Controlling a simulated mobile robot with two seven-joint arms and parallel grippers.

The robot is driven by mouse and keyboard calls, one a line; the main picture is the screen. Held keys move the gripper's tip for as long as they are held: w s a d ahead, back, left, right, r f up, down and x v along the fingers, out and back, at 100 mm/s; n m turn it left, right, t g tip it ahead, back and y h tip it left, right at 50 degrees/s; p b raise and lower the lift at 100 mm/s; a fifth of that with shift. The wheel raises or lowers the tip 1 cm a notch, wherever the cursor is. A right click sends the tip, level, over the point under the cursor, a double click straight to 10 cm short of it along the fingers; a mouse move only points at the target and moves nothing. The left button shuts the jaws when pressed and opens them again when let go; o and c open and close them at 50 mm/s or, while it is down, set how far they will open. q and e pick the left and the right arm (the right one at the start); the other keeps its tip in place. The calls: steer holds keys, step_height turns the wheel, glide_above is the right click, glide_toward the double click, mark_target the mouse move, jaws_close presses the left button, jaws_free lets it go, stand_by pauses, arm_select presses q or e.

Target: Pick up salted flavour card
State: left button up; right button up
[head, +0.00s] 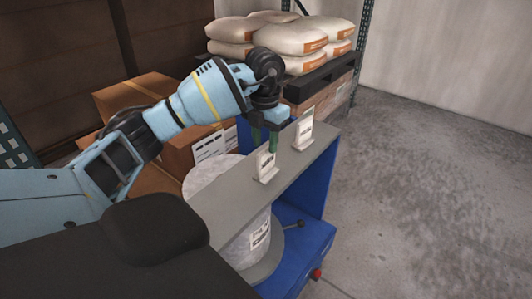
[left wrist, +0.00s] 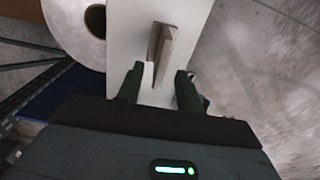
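Two small white cards stand in holders on a narrow grey shelf (head: 228,195) in the head view. The nearer card (head: 265,163) is left of the farther card (head: 303,132); their print is too small to read, so I cannot tell which is salted. My left gripper (head: 265,143) points down, its green fingers just behind and above the nearer card. In the left wrist view the left gripper (left wrist: 158,82) is open, fingers apart. A card holder (left wrist: 164,45) stands beyond the fingertips, and a white sliver shows beside the left finger. My right gripper is not in view.
The shelf tops a blue frame (head: 318,195) with a white roll (head: 212,177) beneath. Cardboard boxes (head: 135,92) stand at left, and filled sacks (head: 290,38) lie on a pallet behind. The concrete floor (head: 430,190) at right is clear.

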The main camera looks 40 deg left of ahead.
mark_target(266, 149)
arm_select(q)
step_height(266, 149, down, 5)
steer(key=shift+w, duration=0.15)
steer(key=shift+c, duration=0.2)
jaws_close()
